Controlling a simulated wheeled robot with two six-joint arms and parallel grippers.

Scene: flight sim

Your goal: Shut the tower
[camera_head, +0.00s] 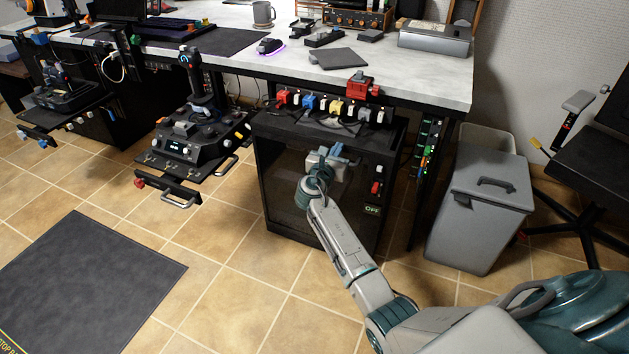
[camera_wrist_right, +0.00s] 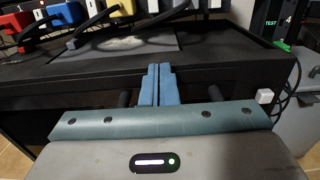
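The tower (camera_head: 290,187) is a black case with a dark front, standing under the right end of the desk. Its right side has a red switch (camera_head: 376,187) and an OFF label. My right gripper (camera_head: 327,157) is at the upper front of the tower. In the right wrist view, its blue fingers (camera_wrist_right: 158,85) are together in front of the tower's black upper edge (camera_wrist_right: 80,80). Two dark posts show beside the fingers, partly hidden by the gripper body. I cannot tell whether the fingers touch the tower. My left gripper is not in view.
Coloured plugs (camera_head: 309,102) and cables sit on top of the tower. A control unit (camera_head: 190,140) with a joystick stands to the left. A grey bin (camera_head: 480,210) and a chair (camera_head: 600,145) are at the right. The tiled floor in front is mostly clear, with a dark mat (camera_head: 90,285).

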